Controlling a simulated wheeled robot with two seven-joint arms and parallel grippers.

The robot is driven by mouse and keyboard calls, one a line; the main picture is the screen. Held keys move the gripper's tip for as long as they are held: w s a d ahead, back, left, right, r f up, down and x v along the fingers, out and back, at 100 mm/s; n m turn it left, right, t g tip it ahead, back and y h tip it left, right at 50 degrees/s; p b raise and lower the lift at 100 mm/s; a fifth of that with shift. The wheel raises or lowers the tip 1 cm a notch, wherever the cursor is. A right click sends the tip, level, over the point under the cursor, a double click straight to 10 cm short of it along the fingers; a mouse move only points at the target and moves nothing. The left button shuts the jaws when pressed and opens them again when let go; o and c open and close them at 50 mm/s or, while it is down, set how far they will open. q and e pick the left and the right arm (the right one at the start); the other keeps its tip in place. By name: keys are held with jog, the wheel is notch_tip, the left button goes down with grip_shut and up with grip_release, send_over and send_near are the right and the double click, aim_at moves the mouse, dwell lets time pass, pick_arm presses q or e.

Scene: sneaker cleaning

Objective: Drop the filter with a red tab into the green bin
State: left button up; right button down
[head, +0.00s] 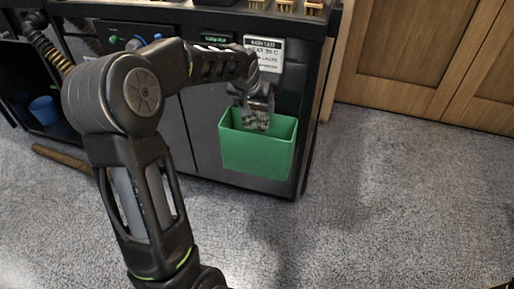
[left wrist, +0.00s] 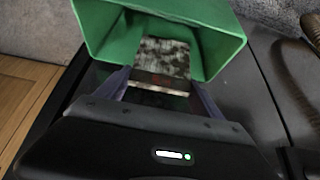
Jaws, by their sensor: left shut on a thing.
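The green bin (head: 257,152) hangs on the front of the dark cabinet. It also shows at the top of the left wrist view (left wrist: 100,30). My left gripper (head: 257,104) is at the bin's opening, pointing down. It is shut on the filter (left wrist: 163,62), a flat piece with mottled grey and dark patches. The filter also shows in the head view (head: 256,123), with its lower part at the bin's opening. A dim reddish patch shows on the filter near the fingers; I cannot tell whether it is the tab. My right gripper is not in view.
A dark cabinet (head: 200,130) stands behind the bin, with a white label (head: 264,52) above it. A blue cup (head: 43,109) sits in an open compartment at the left. Grey carpet (head: 400,200) is clear at the right, before wooden doors (head: 420,45).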

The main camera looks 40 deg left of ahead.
pick_arm(q)
jog(key=o, duration=1.3)
jog(key=p+v, duration=0.2)
jog(key=v, duration=0.5)
jog(key=shift+s+r, duration=0.2)
jog(key=shift+r, duration=0.1)
